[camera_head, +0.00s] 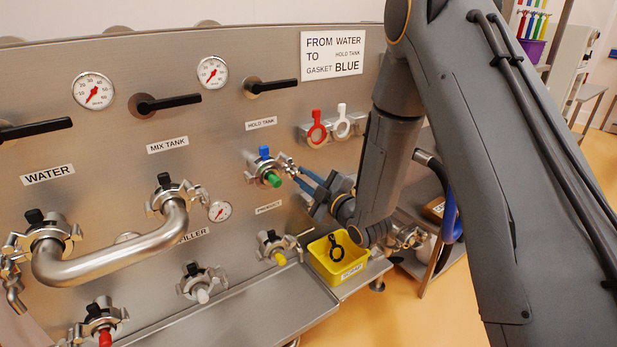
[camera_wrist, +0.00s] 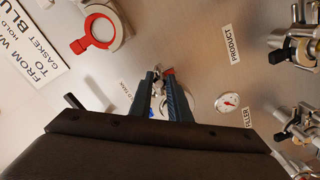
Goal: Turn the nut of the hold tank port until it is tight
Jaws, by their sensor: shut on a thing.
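The hold tank port (camera_head: 264,170) is on the steel panel under the HOLD TANK label (camera_head: 261,123), with a metal clamp, a blue piece on top and a green piece in front. Its nut (camera_head: 287,164) sticks out on the right side of the clamp. My gripper (camera_head: 301,177) reaches in from the right with blue fingers at this nut. In the wrist view my gripper (camera_wrist: 161,75) is shut on a small metal part between the fingertips, which fits the nut. The fingers and wrist hide most of the port there.
A bent steel pipe (camera_head: 110,252) joins the WATER and MIX TANK ports at left. Red (camera_head: 317,129) and white (camera_head: 342,121) gaskets hang on a rack above my gripper.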

